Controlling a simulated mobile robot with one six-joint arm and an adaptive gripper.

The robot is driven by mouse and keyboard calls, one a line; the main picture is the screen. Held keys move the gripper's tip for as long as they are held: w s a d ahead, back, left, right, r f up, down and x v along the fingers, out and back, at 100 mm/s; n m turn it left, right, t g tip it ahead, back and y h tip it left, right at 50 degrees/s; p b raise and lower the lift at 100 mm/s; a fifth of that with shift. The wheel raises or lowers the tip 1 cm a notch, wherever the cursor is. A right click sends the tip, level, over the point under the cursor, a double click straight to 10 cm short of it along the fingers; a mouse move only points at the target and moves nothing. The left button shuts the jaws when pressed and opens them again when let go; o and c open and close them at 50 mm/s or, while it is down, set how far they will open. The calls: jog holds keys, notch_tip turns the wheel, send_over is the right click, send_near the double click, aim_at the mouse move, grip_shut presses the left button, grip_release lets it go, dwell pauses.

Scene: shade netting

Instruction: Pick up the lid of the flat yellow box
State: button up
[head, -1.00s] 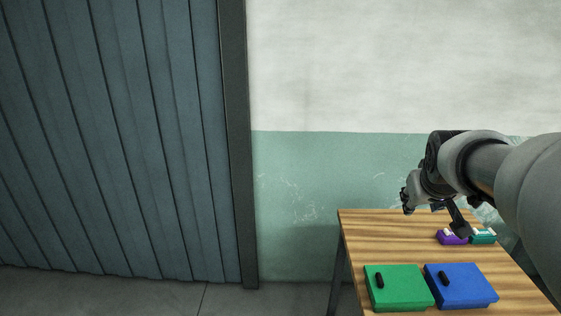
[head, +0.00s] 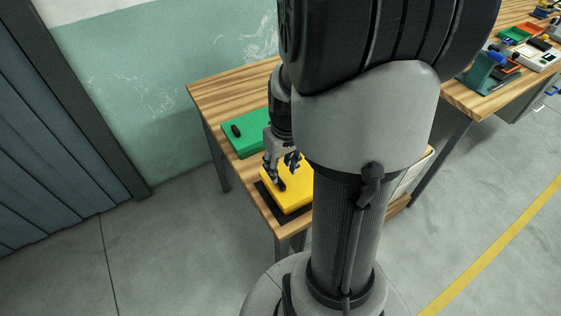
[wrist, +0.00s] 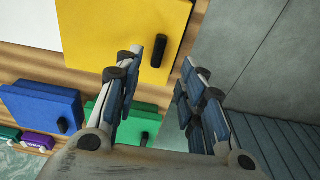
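The flat yellow box (head: 299,200) sits near the front left corner of the wooden table, on a dark mat (head: 268,202). Its lid (wrist: 105,35) fills the upper middle of the wrist view, with a short black handle (wrist: 157,53) near one edge. My gripper (head: 279,176) points down over the lid at the handle. In the wrist view its two fingers (wrist: 168,65) are spread, and the handle shows between and just beyond the tips, nearer the left finger. I cannot tell the height left between the tips and the lid. My arm hides the box's right part in the head view.
A green box (head: 243,136) with a black handle lies just behind. The wrist view also shows a blue box (wrist: 38,108), a small purple box (wrist: 38,141) and a white surface (wrist: 30,25). Another bench (head: 462,97) with clutter stands at the right.

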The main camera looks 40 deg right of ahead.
aim_at(280, 181)
jog(key=f+b, duration=0.1)
jog(key=f, duration=0.1)
jog(key=f+b, duration=0.1)
jog(key=f, duration=0.1)
jog(key=f+b, duration=0.1)
jog(key=f, duration=0.2)
jog(key=shift+w+d, duration=0.2)
jog(key=shift+w, duration=0.2)
jog(key=shift+r, duration=0.15)
jog(key=shift+c, duration=0.4)
grip_shut()
